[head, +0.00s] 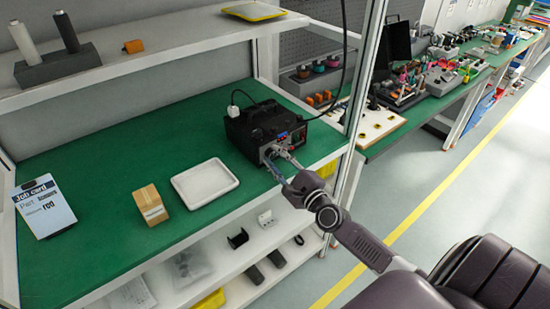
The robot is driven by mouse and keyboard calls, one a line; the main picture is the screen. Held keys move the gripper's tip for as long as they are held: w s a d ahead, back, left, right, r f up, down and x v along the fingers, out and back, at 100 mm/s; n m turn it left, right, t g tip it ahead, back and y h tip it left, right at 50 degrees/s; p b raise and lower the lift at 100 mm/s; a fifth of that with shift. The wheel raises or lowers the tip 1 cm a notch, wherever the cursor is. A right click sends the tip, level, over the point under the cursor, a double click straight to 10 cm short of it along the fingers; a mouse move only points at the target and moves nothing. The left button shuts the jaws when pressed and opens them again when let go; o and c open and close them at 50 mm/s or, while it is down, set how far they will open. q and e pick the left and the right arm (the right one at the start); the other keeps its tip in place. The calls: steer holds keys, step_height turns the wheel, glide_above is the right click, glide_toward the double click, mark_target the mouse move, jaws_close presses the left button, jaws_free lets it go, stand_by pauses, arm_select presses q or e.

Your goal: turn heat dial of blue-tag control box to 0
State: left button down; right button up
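The black control box (262,122) stands on the green bench top, its front turned toward the lower right. A small blue tag (282,134) shows on its front, with a reddish panel area (299,137) to the right of it. My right gripper (277,156) is at the lower part of this front, reaching in from the lower right. Its fingers are at or very near the box face; contact cannot be told. The heat dial cannot be made out, and the fingers cover part of the front. Whether they grip anything is too small to tell. My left gripper is not in view.
A white tray (204,183), a wooden block (150,205) and a job card (44,207) lie left of the box on the bench. Green bench (112,150) behind the tray is clear.

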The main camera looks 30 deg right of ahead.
steer(key=shift+c, duration=0.6)
jaws_close()
